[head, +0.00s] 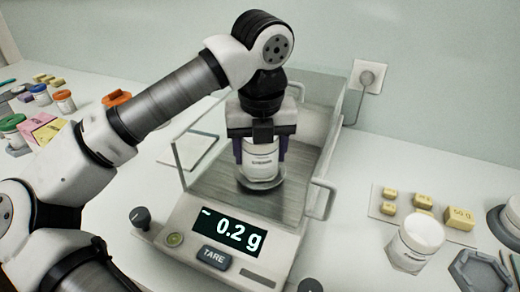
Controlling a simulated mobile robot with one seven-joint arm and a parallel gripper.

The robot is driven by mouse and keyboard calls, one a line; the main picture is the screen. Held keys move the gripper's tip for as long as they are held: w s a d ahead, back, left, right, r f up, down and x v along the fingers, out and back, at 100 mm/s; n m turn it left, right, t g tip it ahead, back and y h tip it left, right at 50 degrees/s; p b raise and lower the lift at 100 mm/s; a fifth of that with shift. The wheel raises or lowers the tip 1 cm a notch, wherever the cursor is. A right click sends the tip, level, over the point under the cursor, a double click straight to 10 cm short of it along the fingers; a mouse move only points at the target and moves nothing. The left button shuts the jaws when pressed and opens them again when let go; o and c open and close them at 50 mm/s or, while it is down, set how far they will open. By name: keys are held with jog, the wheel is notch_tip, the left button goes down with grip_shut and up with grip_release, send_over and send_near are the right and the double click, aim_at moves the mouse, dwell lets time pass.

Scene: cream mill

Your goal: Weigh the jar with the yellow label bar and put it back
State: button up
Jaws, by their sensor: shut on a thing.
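My gripper (260,150) is shut on a white jar (261,168), with one dark finger on each side of it. The jar is upright, at or just above the round pan (261,184) of the balance; I cannot tell if it touches. Its label shows small dark text, and I cannot make out a yellow bar. The jar's top is hidden by my gripper. A TARE button (214,257) sits below the display.
Another white jar (417,243) stands right of the balance, near a tray of yellow weights (459,217). Jars with blue (39,90), orange (63,95) and green (12,124) lids stand at left. A wall socket (368,77) is behind.

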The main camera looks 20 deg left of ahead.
jog(key=o, duration=1.1)
jog(key=shift+c, duration=0.2)
jog(key=shift+r, duration=0.15)
notch_tip(320, 180, up, 14)
jog(key=s+p, duration=0.1)
jog(key=p, duration=0.7)
jog(key=shift+s+d+f, duration=0.25)
jog(key=shift+d, duration=0.1)
